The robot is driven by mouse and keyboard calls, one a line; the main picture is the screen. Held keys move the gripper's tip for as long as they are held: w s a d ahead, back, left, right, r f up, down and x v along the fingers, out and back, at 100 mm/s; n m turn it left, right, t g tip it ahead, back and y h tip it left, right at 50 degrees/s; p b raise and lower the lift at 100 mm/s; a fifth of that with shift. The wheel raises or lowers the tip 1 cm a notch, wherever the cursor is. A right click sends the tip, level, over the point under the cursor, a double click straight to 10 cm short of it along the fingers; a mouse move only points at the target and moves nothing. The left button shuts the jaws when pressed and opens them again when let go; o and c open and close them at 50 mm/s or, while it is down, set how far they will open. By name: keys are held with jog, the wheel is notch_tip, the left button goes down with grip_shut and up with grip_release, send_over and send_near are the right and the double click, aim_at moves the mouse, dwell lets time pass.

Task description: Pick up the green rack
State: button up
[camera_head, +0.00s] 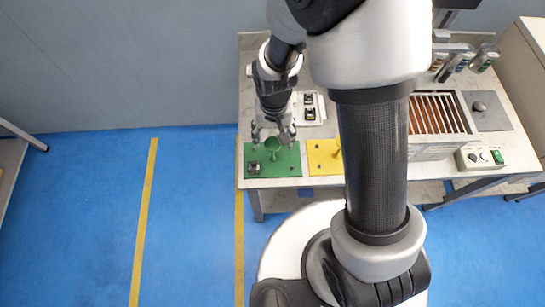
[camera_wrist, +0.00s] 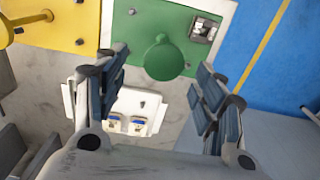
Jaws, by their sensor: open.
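The green rack (camera_head: 289,166) is a flat green plate on the table's left front corner. It carries an upright green funnel-like handle (camera_head: 273,146) and a small dark and silver part (camera_head: 254,167). In the wrist view the rack (camera_wrist: 130,35) lies at the top middle, with the round green handle top (camera_wrist: 164,62) between and beyond my fingertips. My gripper (camera_head: 272,134) is open and empty above the rack's back edge. It also shows in the wrist view (camera_wrist: 160,85), fingers wide apart. I cannot tell the exact height gap.
A yellow rack (camera_head: 320,160) with its own handle sits just right of the green one, partly behind my arm. A white plate (camera_head: 322,112) with small dark parts lies behind. A slatted box (camera_head: 432,115) and a control box (camera_head: 481,157) stand at right.

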aim_at(272, 143)
jog(key=f+b, duration=0.1)
jog(key=f, duration=0.1)
jog(key=f+b, duration=0.1)
jog(key=f, duration=0.1)
jog(key=shift+s+a+f, duration=0.2)
jog(key=shift+f, duration=0.2)
jog(key=shift+r, duration=0.1)
jog(key=shift+c, duration=0.4)
grip_shut()
